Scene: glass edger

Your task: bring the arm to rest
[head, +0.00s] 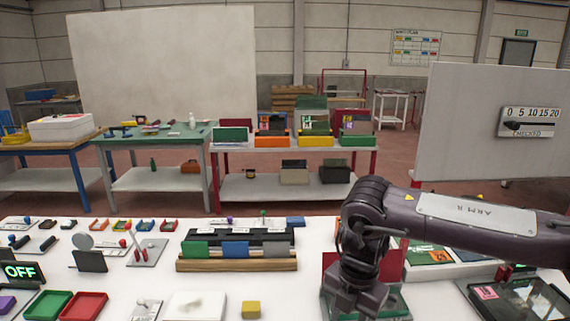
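My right arm comes in from the right edge and reaches over the white table (225,225). Its gripper (355,303) points down at the lower middle right, over a greenish glass-like plate (395,303). A red panel (331,259) stands just behind the gripper. The fingers are dark and small, and I cannot see whether they are apart or hold anything. My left gripper is out of the picture.
A white board with a dial (530,122) stands at right.

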